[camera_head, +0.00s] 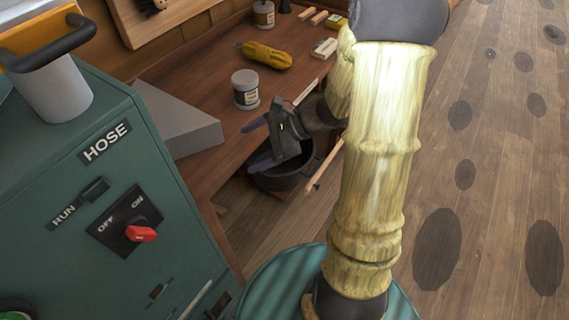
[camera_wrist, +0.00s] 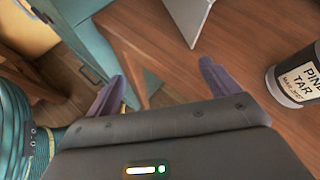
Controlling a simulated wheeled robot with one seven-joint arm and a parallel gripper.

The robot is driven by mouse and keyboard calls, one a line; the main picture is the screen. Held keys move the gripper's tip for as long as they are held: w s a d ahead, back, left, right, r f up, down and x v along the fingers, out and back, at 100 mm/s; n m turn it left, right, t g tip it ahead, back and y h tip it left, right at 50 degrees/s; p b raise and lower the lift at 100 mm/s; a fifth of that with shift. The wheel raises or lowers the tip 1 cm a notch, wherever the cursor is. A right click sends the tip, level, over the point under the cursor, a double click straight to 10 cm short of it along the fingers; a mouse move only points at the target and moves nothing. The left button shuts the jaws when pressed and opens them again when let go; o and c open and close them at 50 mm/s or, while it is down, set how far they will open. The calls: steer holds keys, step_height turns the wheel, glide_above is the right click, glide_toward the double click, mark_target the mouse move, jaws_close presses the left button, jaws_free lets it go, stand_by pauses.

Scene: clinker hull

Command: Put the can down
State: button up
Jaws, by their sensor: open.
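A pale can with a dark-lettered label (camera_head: 246,90) stands upright on the brown wooden bench (camera_head: 215,160). In the wrist view the can (camera_wrist: 297,78) is at the right edge, partly cut off, and its label reads "PINE TAR". My gripper (camera_head: 254,146) is in front of the can, nearer the bench's front edge. In the wrist view its two dark fingers (camera_wrist: 162,75) are spread apart with nothing between them. The can is outside the fingers, to their right, and is not touched by them.
A grey wedge-shaped block (camera_head: 180,122) lies left of the can. A yellow bundle (camera_head: 267,55) and a second can (camera_head: 264,14) are farther back. A black bucket (camera_head: 283,180) is below my gripper. A green cabinet (camera_head: 75,165) marked "HOSE" stands at left.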

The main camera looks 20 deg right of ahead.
steer(key=s+d+n+h, duration=0.4)
steer(key=s+n+h, duration=0.5)
steer(key=n, duration=0.9)
steer(key=shift+f+g+h, duration=0.2)
steer(key=shift+g+h, duration=0.1)
steer(key=shift+h, duration=0.9)
